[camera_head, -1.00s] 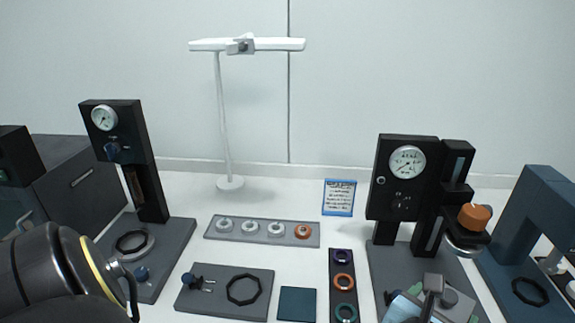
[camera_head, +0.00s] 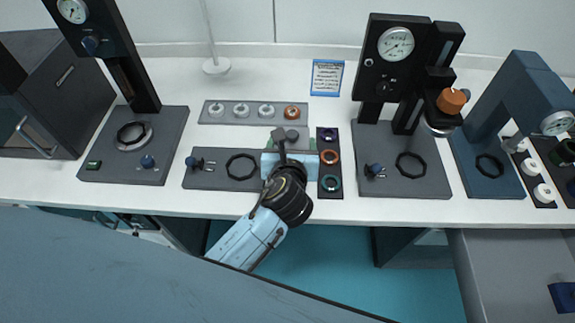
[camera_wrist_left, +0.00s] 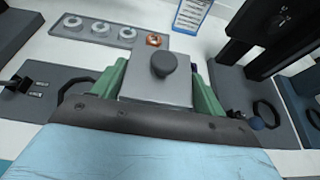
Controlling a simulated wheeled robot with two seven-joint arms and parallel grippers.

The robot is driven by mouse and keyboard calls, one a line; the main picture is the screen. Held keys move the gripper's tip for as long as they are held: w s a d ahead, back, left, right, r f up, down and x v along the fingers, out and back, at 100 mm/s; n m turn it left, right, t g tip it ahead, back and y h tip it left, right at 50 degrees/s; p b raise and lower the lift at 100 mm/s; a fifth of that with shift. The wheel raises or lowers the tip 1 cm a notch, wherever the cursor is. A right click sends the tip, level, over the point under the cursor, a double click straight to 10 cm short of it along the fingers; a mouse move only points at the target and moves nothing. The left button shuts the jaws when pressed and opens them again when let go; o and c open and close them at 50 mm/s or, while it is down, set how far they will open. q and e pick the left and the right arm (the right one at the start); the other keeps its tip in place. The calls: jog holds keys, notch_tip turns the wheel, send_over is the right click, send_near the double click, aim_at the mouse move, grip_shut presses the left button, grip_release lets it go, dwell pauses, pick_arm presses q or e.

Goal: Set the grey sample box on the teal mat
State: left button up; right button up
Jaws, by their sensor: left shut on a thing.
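My left gripper (camera_head: 287,147) is shut on the grey sample box (camera_head: 280,136), a pale box with a round dark knob on top. In the left wrist view the box (camera_wrist_left: 155,88) sits upright between the green fingers. The box and gripper are over the strip of table between a grey plate with a black ring and the dark ring strip. The teal mat does not show now; the box and gripper cover that spot. I cannot tell whether the box touches what is beneath it. My right gripper is out of view.
The ring strip (camera_head: 329,184) lies close to the gripper's right, the grey plate (camera_head: 208,179) close to its left. A tray of round pieces (camera_head: 242,119) lies behind. A black gauge stand (camera_head: 381,62) stands to the right. An open drawer (camera_head: 500,262) juts out at lower right.

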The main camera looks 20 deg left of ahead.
pick_arm(q)
jog(key=f, duration=0.2)
jog(key=f+b, duration=0.1)
jog(key=f, duration=0.2)
jog(key=f+b, duration=0.1)
jog(key=f, duration=0.1)
jog(key=shift+a+f, duration=0.15)
jog(key=shift+a, duration=0.1)
jog(key=shift+f+b, duration=0.75)
jog(key=shift+f, duration=0.9)
jog(key=shift+f, duration=0.2)
jog(key=o, duration=1.1)
jog(key=shift+s, duration=0.1)
jog(key=shift+o, duration=0.2)
jog(key=shift+r, duration=0.1)
jog(key=shift+s+d+r, duration=0.1)
jog(key=shift+s+r, duration=0.1)
jog(key=shift+s, duration=0.1)
jog(key=p+v, duration=0.1)
jog(key=v, duration=1)
jog(key=shift+r, duration=0.2)
